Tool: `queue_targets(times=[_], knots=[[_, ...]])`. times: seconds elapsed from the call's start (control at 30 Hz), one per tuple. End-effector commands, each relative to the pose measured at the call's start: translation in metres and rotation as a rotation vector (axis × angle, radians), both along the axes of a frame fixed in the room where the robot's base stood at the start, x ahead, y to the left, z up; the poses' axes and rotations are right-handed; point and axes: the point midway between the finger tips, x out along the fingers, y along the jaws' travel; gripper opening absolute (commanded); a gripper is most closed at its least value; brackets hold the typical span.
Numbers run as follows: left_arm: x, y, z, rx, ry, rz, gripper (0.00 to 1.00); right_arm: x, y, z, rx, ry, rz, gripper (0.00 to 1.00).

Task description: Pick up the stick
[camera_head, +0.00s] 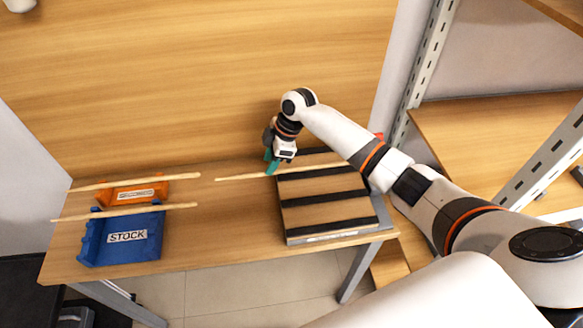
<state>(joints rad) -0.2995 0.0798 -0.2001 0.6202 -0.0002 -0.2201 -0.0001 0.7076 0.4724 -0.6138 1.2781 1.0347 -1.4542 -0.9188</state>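A thin light wooden stick (235,178) lies near the back of the table, with its right part reaching over the slatted board. My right gripper (270,163) has teal fingertips pointing down at this stick, just left of the board. Its two fingers show apart, one nearer and one farther back. The nearer fingertip overlaps the stick in the picture; I cannot tell whether it touches. Two similar sticks are at the left: one (90,186) by the orange bin and one (80,217) across the blue bin. My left gripper is not in view.
The slatted board (320,192) with dark stripes lies on the right of the wooden table (225,235). An orange bin (155,191) and a blue STOCK bin (127,236) stand at the left. A tall wooden panel (190,80) rises behind. The table's middle front is clear.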

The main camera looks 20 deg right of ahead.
Motion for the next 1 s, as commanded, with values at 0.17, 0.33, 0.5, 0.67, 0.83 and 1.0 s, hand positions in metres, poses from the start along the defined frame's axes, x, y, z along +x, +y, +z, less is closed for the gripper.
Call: queue_targets(times=[0.17,0.33,0.5,0.67,0.83,1.0], knots=[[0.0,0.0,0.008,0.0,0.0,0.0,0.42,0.005,0.008,-0.023,0.002,0.003,-0.001,0.39],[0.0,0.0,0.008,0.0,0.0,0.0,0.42,0.006,0.011,-0.031,0.0,0.0,0.001,0.39],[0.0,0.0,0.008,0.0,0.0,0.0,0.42,0.006,0.011,-0.032,0.0,0.0,0.001,0.39],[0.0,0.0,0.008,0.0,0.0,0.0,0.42,0.006,0.011,-0.032,0.0,0.0,0.0,0.39],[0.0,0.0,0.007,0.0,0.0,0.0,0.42,0.006,0.011,-0.034,0.0,0.001,0.0,0.39],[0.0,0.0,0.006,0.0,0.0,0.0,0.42,0.006,0.011,-0.036,0.0,0.001,0.0,0.39]])
